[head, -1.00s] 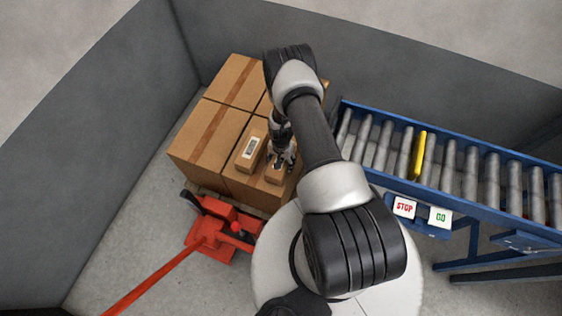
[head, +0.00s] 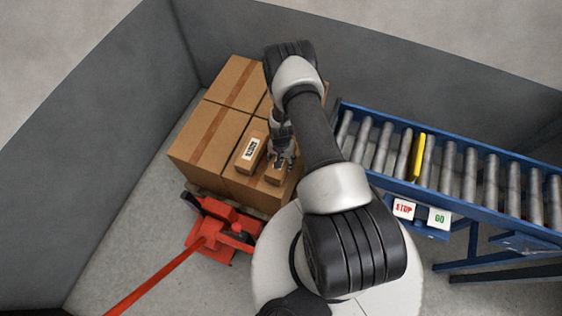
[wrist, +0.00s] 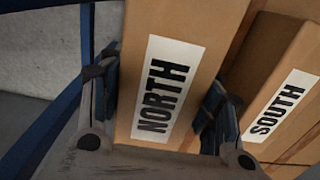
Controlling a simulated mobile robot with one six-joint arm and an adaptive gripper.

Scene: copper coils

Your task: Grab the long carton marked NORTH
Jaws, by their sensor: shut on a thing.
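The long brown carton marked NORTH (wrist: 165,90) fills the middle of the wrist view, its white label facing the camera. My gripper (wrist: 161,100) has one finger on each side of it and is shut on it. In the head view my gripper (head: 281,160) hangs over the NORTH carton (head: 275,175), which it partly hides. The carton is on or close above the large box below; I cannot tell whether there is a gap.
A similar carton marked SOUTH (wrist: 283,105) stands just to the right in the wrist view and left in the head view (head: 250,152). Large boxes (head: 208,135) stack beside a red pallet jack (head: 222,232). A blue roller conveyor (head: 470,205) stands right.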

